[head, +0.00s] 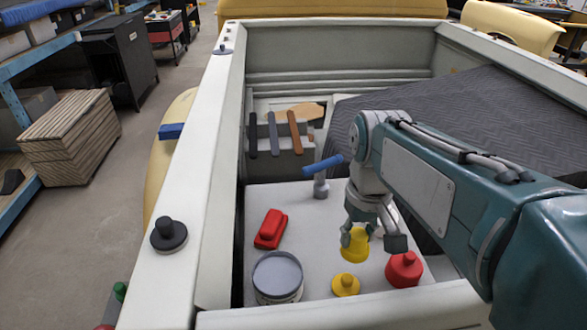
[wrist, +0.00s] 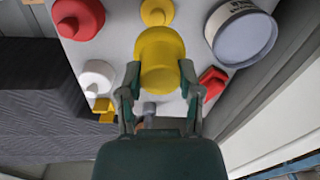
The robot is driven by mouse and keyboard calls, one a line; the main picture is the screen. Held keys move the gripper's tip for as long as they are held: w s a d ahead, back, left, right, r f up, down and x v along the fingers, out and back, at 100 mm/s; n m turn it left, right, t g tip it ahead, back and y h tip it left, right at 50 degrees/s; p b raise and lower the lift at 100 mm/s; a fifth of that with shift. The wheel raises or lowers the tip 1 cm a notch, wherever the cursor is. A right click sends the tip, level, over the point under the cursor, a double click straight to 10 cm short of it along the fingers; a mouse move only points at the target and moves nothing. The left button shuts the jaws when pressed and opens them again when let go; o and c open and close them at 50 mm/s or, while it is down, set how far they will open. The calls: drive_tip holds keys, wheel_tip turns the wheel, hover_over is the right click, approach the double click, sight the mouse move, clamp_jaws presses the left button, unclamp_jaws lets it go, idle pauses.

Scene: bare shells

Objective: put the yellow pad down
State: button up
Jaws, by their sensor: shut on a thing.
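My gripper (head: 368,222) is shut on a yellow pad (head: 355,247) with a rounded body and a wider rim. It is over the white surface (head: 310,210) inside the pale open shell. I cannot tell whether its underside touches the surface. In the wrist view the yellow pad (wrist: 160,58) sits between the two fingers of my gripper (wrist: 160,78). A second yellow piece (head: 345,285), a disc with a knob, lies just in front of it. It also shows in the wrist view (wrist: 157,12).
A red knobbed piece (head: 404,270) is close on the right. A grey-topped can (head: 278,277) and a red block (head: 270,229) stand on the left. A blue-handled tool (head: 321,174) is behind. A white knobbed piece (wrist: 97,78) shows in the wrist view. Pale walls (head: 218,190) enclose the area.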

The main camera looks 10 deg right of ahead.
drive_tip(key=w+f, duration=0.3)
drive_tip(key=w, duration=0.1)
drive_tip(key=w+f, duration=0.3)
drive_tip(key=w, duration=0.2)
drive_tip(key=w+f, duration=0.3)
drive_tip(key=w, duration=0.1)
drive_tip(key=shift+w+f, duration=0.15)
drive_tip(key=shift+f, duration=0.1)
drive_tip(key=shift+w+f, duration=0.15)
drive_tip(key=shift+f, duration=1.55)
drive_tip(key=shift+f, duration=0.1)
drive_tip(key=o, duration=1)
